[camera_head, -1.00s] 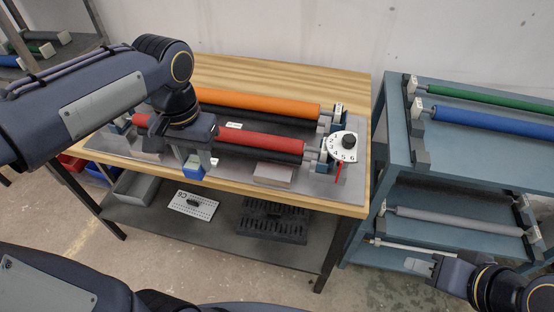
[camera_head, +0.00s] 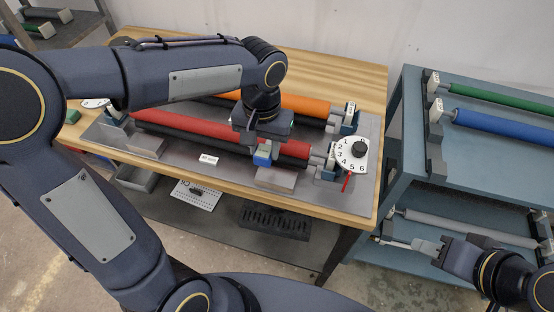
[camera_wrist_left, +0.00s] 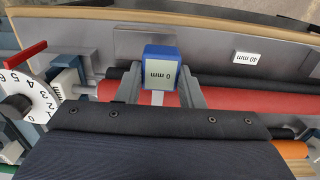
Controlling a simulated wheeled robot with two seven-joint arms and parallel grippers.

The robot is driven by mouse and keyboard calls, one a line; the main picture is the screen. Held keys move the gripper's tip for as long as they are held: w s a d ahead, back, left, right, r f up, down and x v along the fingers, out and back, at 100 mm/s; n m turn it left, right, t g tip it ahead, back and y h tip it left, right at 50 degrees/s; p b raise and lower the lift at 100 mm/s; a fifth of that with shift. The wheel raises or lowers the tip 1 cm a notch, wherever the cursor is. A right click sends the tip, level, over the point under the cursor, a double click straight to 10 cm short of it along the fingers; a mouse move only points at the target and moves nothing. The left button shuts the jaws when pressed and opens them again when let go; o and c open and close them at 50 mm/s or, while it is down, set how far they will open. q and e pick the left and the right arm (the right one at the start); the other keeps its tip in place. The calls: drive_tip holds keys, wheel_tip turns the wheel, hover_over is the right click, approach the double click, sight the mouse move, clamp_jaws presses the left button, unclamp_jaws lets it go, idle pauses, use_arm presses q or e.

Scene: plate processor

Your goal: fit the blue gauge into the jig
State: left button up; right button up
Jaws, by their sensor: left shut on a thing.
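My left gripper (camera_head: 262,140) is shut on the blue gauge (camera_head: 263,154), above the front side of the roller machine. In the left wrist view the blue gauge (camera_wrist_left: 161,51) sits between the two fingers (camera_wrist_left: 158,88), its white face reading "0 mm" upside down. Red, black and orange rollers (camera_head: 190,125) lie behind and under the gripper on a grey base plate (camera_head: 232,172). A grey block (camera_head: 277,179) stands just in front of the gauge. I cannot tell which part is the jig.
A white numbered dial (camera_head: 351,154) stands at the right end of the rollers, with a red lever below it. A "40 mm" label (camera_wrist_left: 250,58) is on the base plate. The blue rack (camera_head: 415,130) holds green, blue and grey rollers at the right.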

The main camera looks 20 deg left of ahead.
use_arm(q)
drive_tip(key=shift+w+d+f, duration=0.2)
drive_tip(key=shift+d+f, duration=0.3)
drive_tip(key=shift+f, duration=0.15)
drive_tip(key=shift+w+d+f, duration=0.2)
drive_tip(key=shift+d+f, duration=0.25)
drive_tip(key=shift+f, duration=0.15)
drive_tip(key=shift+w+d+f, duration=0.1)
drive_tip(key=shift+d+f, duration=0.05)
drive_tip(key=shift+f, duration=0.85)
drive_tip(key=shift+d+f, duration=0.15)
drive_tip(key=shift+f, duration=0.8)
drive_tip(key=shift+f, duration=0.1)
drive_tip(key=shift+f+b, duration=0.25)
drive_tip(key=shift+b, duration=0.2)
drive_tip(key=o, duration=1)
